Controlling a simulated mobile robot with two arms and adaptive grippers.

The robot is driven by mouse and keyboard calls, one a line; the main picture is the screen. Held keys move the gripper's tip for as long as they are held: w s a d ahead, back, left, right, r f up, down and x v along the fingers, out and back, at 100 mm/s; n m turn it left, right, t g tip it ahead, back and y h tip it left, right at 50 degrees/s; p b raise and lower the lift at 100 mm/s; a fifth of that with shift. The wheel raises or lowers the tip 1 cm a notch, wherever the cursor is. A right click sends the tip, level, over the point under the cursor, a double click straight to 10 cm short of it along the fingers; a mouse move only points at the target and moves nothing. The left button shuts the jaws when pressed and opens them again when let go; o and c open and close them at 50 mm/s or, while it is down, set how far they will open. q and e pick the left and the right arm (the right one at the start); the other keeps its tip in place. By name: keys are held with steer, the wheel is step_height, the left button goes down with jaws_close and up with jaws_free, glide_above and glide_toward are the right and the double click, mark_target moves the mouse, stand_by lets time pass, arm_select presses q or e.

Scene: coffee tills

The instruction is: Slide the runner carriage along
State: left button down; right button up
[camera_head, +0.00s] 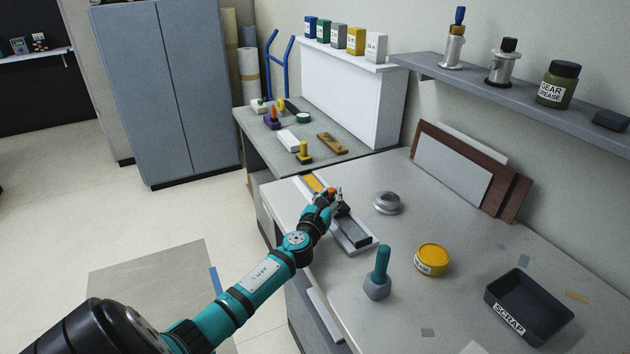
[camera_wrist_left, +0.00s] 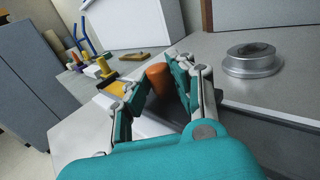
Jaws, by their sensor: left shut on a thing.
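The runner carriage has an orange knob (camera_wrist_left: 157,77) that stands between my left gripper's fingers in the left wrist view; the knob also shows in the head view (camera_head: 332,191). My left gripper (camera_head: 335,200) is shut on this knob. The carriage sits on a pale rail (camera_head: 354,243) with a dark channel, lying on the near bench. A yellow section (camera_head: 314,183) shows at the rail's far end, beyond the gripper. The carriage body is mostly hidden by the gripper. My right gripper is not in view.
A silver round lidded piece (camera_head: 387,202) stands right of the rail. A teal-handled tool (camera_head: 379,275), a yellow tin (camera_head: 432,259) and a black scrap tray (camera_head: 530,306) are nearer. Several small items stand on the far bench. The bench between the silver piece and the leaning boards (camera_head: 470,165) is clear.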

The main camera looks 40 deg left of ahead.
arm_select(q)
steer(key=shift+w+a+b, duration=0.4)
steer(key=shift+a, duration=0.65)
steer(key=shift+w+a+b, duration=0.45)
steer(key=shift+a, duration=0.55)
steer(key=shift+w+a+b, duration=0.4)
steer(key=shift+a, duration=0.65)
steer(key=shift+w+a+b, duration=0.25)
steer(key=shift+a+b, duration=0.05)
steer(key=shift+a, duration=0.25)
steer(key=shift+w+a+b, duration=0.2)
steer(key=shift+a+b, duration=0.1)
steer(key=shift+a, duration=0.2)
steer(key=shift+w+a+r, duration=0.1)
steer(key=shift+a, duration=0.15)
steer(key=shift+a, duration=0.1)
steer(key=shift+w+a+b, duration=0.25)
steer(key=shift+a+b, duration=0.2)
steer(key=shift+a, duration=0.05)
steer(key=shift+w+a+b, duration=0.2)
steer(key=shift+a+b, duration=0.2)
steer(key=shift+a, duration=0.05)
steer(key=c, duration=1.1)
jaws_free()
steer(key=shift+d, duration=0.1)
steer(key=shift+o, duration=0.2)
steer(key=shift+s, duration=0.1)
